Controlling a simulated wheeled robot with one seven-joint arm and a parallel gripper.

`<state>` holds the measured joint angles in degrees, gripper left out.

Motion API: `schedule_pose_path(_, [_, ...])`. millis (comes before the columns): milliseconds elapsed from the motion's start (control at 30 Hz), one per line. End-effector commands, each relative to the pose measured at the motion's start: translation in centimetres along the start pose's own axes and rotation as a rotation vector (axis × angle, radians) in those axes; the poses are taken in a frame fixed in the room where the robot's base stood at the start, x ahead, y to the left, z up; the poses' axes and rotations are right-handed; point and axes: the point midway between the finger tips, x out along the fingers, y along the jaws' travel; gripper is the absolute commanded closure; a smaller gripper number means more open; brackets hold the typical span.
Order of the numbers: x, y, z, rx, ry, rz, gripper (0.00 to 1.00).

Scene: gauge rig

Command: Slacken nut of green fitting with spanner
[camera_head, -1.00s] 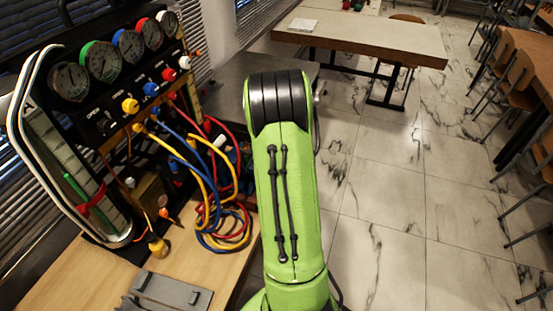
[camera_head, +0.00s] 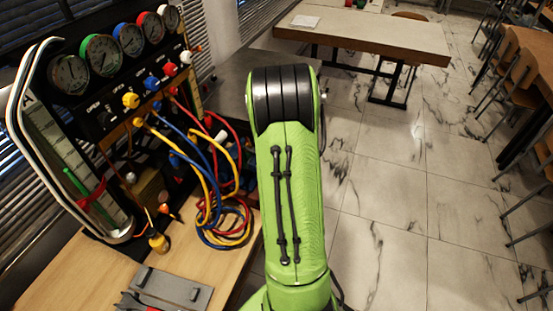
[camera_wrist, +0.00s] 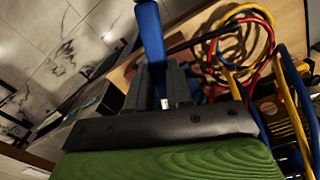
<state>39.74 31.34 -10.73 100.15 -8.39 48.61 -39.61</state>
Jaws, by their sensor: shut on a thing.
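In the wrist view my gripper (camera_wrist: 166,84) is shut on a blue bar (camera_wrist: 151,40), which looks like the spanner's handle. Its far end runs out of the top of the picture, so its working end is hidden. In the head view my green arm rises in the middle and my gripper does not show. The gauge rig (camera_head: 108,118) stands at the left, with a green-rimmed gauge (camera_head: 101,55) on top. I cannot make out the green fitting or its nut in either view. The spanner is not visibly touching a fitting.
Looped yellow, blue and red hoses (camera_head: 225,225) hang from the rig onto the wooden bench (camera_head: 75,275). A grey tray (camera_head: 178,288) lies at the front, with a red and black object (camera_head: 132,301) beside it.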

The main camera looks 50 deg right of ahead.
Motion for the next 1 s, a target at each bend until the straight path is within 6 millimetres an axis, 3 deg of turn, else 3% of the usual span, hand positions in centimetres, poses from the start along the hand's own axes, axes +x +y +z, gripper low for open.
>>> schedule_pose_path(700, [0.1,0.0,3.2,0.0,0.0,-0.001,1.0])
schedule_pose_path(1000, [-1.1,0.0,3.3,-0.001,0.001,0.0,1.0])
